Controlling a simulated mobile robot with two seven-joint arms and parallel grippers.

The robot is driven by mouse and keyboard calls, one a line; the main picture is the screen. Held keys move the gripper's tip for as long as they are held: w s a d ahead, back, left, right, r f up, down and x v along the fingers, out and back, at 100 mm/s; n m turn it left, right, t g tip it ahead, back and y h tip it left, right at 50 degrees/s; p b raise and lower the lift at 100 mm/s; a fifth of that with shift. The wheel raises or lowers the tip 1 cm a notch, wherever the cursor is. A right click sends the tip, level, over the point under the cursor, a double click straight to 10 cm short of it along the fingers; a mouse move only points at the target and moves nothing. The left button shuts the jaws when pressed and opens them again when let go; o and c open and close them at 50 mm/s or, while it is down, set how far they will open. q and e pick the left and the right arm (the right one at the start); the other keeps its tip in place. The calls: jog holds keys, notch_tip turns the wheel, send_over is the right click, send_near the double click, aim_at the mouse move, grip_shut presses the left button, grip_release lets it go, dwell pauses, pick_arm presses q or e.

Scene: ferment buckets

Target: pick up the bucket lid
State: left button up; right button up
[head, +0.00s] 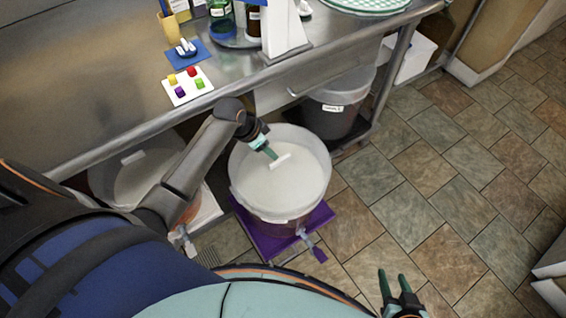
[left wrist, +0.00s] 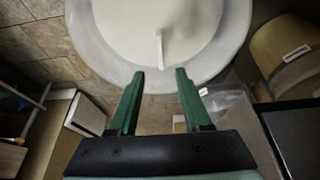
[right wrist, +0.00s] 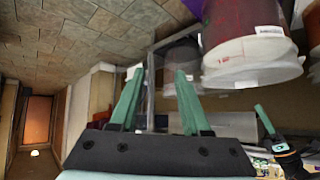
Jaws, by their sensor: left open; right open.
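The white round bucket lid (head: 265,190) covers the top of the large bucket (head: 275,213) in the middle of the head view. A white bar handle (head: 281,161) stands up from the lid. My left gripper (head: 272,154) is above the lid, close to the handle. In the left wrist view my left gripper (left wrist: 160,72) is open and empty. The handle (left wrist: 159,48) lies just beyond its fingertips, in line with the gap. My right gripper (head: 396,284) is open and empty over the tiled floor, away from the bucket; its open jaws show in the right wrist view (right wrist: 160,72).
The bucket stands on a purple platform (head: 318,217) with a tap at its front. Another bucket (head: 104,186) and a grey bin (head: 333,112) are under the steel counter (head: 245,72), whose edge runs close behind my left arm. The tiled floor (head: 450,170) at right is clear.

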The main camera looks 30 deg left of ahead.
aim_at(279, 160)
pick_arm(q)
jog(key=x, duration=0.3)
jog(key=shift+b, duration=0.3)
jog(key=shift+w+d+f, duration=0.1)
jog(key=shift+w+f, duration=0.05)
jog(key=shift+f, duration=0.35)
jog(key=b+x, duration=0.1)
jog(key=x, duration=0.2)
jog(key=shift+w+d+f, duration=0.1)
jog(key=shift+f, duration=0.25)
jog(key=shift+w+d+f+b, duration=0.1)
jog(key=shift+w+f+b, duration=0.15)
jog(key=shift+f+b, duration=0.2)
pick_arm(e)
jog(key=shift+w+a+f+y, duration=0.3)
jog(key=shift+w+a+f, duration=0.3)
jog(key=shift+a, duration=0.2)
pick_arm(q)
jog(key=shift+c, duration=0.3)
grip_shut()
pick_arm(e)
jog(key=shift+d, duration=0.1)
jog(key=shift+f, duration=0.1)
